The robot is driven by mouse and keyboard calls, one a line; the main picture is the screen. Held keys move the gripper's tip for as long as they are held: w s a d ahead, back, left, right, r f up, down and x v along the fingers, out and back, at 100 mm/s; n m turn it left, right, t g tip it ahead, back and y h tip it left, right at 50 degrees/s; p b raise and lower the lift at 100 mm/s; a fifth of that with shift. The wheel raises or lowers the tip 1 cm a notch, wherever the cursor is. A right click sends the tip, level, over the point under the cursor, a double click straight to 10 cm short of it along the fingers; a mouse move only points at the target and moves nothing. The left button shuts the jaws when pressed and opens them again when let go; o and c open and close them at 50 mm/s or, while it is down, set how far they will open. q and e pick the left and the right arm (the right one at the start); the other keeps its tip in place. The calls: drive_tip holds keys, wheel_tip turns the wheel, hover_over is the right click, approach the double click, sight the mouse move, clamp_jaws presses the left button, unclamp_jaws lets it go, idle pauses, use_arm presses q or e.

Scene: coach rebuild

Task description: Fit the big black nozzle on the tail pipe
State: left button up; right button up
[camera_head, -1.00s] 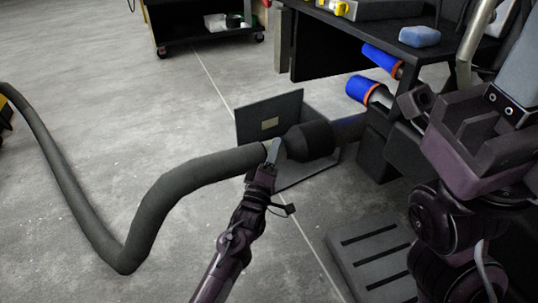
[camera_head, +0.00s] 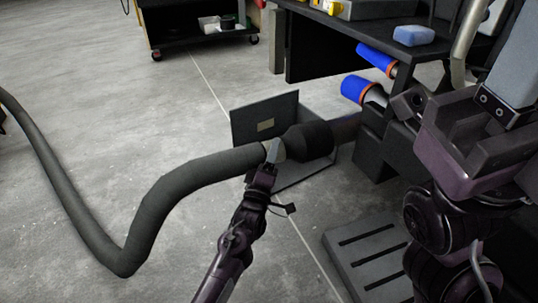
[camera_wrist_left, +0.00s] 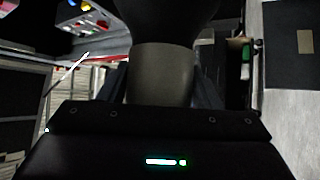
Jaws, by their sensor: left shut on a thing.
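The big black nozzle (camera_head: 314,140) is on the end of a thick grey hose (camera_head: 190,178). My left gripper (camera_head: 272,152) is shut on the grey neck just behind the nozzle. The wrist view shows this neck (camera_wrist_left: 160,76) between the fingers, with the black nozzle (camera_wrist_left: 165,18) flaring above it. The nozzle's mouth points right, toward a dark pipe (camera_head: 347,127) on the machine. The mouth meets this pipe in the picture; I cannot tell whether it is around it or only in front of it. My right gripper is not seen.
A grey open box (camera_head: 265,112) stands behind the nozzle. Two blue-sleeved pipes (camera_head: 357,88) with orange rings lie above right. A black bench (camera_head: 330,42) stands behind, a dark cart (camera_head: 200,35) farther back. A slotted grey plate (camera_head: 375,258) lies in front. Floor at left is clear except the hose.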

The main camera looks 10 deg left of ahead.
use_arm(q)
drive_tip(key=shift+w+d+b, duration=0.35)
drive_tip(key=shift+w+d, duration=0.05)
drive_tip(key=shift+d, duration=0.1)
drive_tip(key=o, duration=1.2)
drive_tip(key=shift+o, duration=0.9)
drive_tip(key=shift+f, duration=0.3)
drive_tip(key=shift+o, duration=1.3)
drive_tip(key=shift+r, duration=0.1)
drive_tip(key=shift+s, duration=0.1)
